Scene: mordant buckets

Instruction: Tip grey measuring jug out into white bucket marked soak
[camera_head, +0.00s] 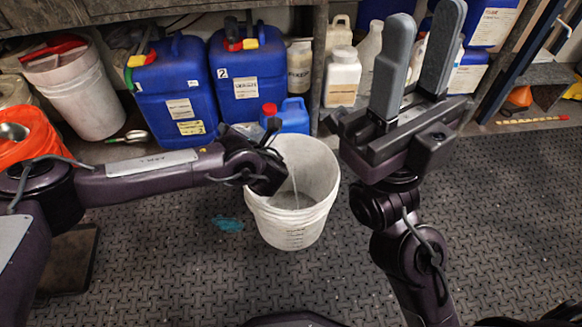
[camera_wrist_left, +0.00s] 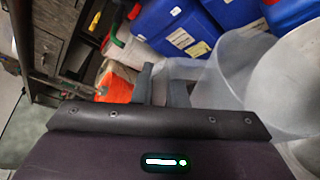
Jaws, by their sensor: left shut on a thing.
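The white bucket (camera_head: 290,232) stands on the floor in the middle of the head view, with dark markings on its front that I cannot read. Its pale wall also shows at the right edge of the left wrist view (camera_wrist_left: 297,75). My left gripper (camera_wrist_left: 163,78) is shut on the grey measuring jug (camera_wrist_left: 235,68), which looks translucent and tilted beside the bucket's mouth. In the head view my left wrist is at the bucket's left rim and hides most of the jug. A thin pale streak shows inside the bucket. My right gripper (camera_head: 425,22) is open, empty and raised at the right.
Blue canisters (camera_head: 172,90) and pale bottles (camera_head: 343,75) line the low shelf behind. A smaller blue jug (camera_head: 287,117) stands just behind the bucket. Another white bucket (camera_head: 82,98) and an orange container (camera_head: 28,140) are at the left. The textured floor (camera_head: 500,210) at right is clear.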

